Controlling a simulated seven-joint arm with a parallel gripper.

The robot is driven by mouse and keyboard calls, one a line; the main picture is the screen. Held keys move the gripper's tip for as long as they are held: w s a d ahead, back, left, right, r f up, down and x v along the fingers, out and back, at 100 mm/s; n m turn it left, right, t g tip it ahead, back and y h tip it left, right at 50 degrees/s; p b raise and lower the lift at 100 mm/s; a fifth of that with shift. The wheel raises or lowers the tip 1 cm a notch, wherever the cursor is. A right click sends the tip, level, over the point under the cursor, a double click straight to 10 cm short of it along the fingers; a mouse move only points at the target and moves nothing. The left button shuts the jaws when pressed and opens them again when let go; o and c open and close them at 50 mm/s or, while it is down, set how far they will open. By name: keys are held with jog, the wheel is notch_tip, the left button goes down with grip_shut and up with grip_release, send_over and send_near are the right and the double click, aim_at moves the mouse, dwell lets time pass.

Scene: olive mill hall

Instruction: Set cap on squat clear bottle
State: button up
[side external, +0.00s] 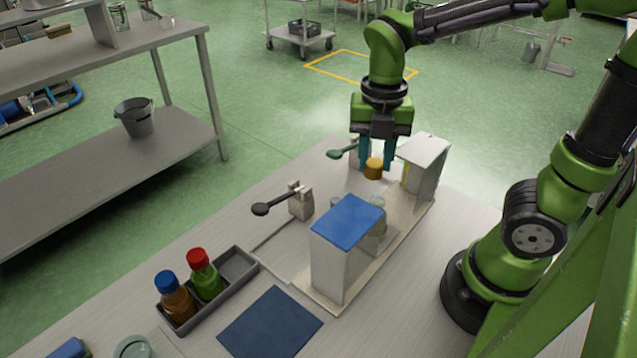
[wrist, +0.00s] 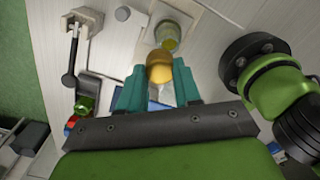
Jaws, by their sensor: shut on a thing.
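My gripper (side external: 376,156) points down, its teal fingers shut on an orange-yellow cap (side external: 374,169). The cap (wrist: 160,68) also shows between the fingertips in the wrist view. It is held in the air over the work board. In the side view, a clear bottle (side external: 377,203) stands partly hidden behind the blue-topped block, below the cap and apart from it. In the wrist view, a round clear vessel with something yellow in it (wrist: 168,38) shows just beyond the cap. I cannot tell whether both views show the same vessel.
The blue-topped block (side external: 335,262) and a white block (side external: 427,165) stand at the board's ends. A black-knobbed lever clamp (side external: 300,203) and a green-handled lever (side external: 343,153) are on the left. A grey tray (side external: 238,266) holds two capped bottles near a navy mat (side external: 269,324).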

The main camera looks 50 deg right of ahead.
jog(key=shift+s+d+f+m, duration=0.15)
jog(key=shift+s+d+m, duration=0.15)
jog(key=shift+s, duration=0.3)
jog(key=shift+s+f, duration=0.15)
jog(key=shift+f, duration=0.05)
jog(key=shift+a+f, duration=0.1)
jog(key=shift+f, duration=1.6)
jog(key=shift+f, duration=0.45)
jog(key=shift+f, duration=0.35)
jog(key=shift+f, duration=0.3)
jog(key=o, duration=1.3)
jog(key=shift+c, duration=0.2)
